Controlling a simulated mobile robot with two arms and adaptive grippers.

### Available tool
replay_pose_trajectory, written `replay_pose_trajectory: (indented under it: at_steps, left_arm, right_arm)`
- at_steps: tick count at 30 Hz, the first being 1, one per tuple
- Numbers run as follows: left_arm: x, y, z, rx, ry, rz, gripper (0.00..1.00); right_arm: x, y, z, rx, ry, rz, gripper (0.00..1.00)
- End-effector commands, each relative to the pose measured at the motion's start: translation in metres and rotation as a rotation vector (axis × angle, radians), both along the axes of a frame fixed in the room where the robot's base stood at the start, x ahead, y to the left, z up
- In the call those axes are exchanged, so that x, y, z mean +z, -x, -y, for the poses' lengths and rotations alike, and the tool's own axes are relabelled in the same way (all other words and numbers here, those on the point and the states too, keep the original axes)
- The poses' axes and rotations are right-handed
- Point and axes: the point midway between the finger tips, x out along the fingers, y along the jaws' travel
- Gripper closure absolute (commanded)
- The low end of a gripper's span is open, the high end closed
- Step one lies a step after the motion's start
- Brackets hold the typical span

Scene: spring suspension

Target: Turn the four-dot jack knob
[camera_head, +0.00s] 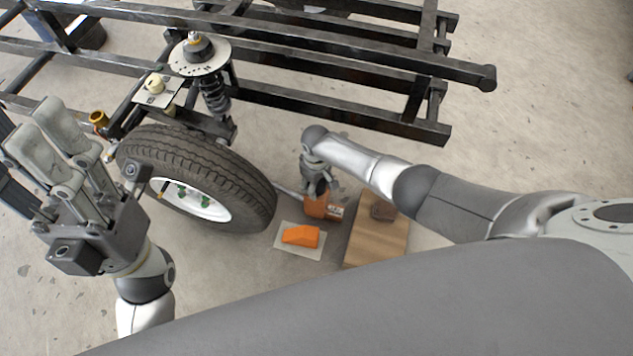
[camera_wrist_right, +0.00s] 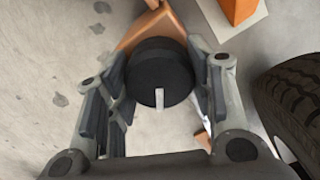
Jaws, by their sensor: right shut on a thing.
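The orange jack (camera_head: 318,208) stands on the floor to the right of the tyre, partly hidden under my right gripper. In the right wrist view its knob (camera_wrist_right: 160,72) is a round black disc with a short white mark on its near edge; I make out no dots. My right gripper (camera_head: 316,178) reaches down over the jack, and its fingers (camera_wrist_right: 160,92) close on the knob from both sides. An orange tip (camera_wrist_right: 156,22) of the jack shows beyond the knob. My left gripper (camera_head: 48,138) is raised at the left, well away from the jack.
A black tyre (camera_head: 245,183) stands close left of the jack. An orange wedge (camera_head: 301,235) lies on a pale plate (camera_head: 283,248) before it. A wooden block (camera_head: 372,248) is at right. A black frame (camera_head: 300,40) with a spring strut (camera_head: 213,98) spans the back.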

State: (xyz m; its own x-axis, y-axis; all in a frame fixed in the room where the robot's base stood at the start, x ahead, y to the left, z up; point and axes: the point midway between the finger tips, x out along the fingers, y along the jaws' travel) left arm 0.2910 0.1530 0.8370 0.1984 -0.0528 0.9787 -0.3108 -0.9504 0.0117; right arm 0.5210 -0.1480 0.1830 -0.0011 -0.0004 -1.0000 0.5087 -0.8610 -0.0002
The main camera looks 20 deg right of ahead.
Motion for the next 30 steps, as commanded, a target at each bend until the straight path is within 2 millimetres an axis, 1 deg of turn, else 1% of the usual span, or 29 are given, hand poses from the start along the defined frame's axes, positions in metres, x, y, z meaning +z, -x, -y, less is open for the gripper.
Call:
replay_pose_trajectory:
  at_steps: [30]
  left_arm:
    - [-0.0002,-0.0001,-0.0001,0.000,0.000,0.000,0.60]
  right_arm:
    - [-0.0006,0.0028,-0.0022,0.965,-0.003,-0.001,0.75]
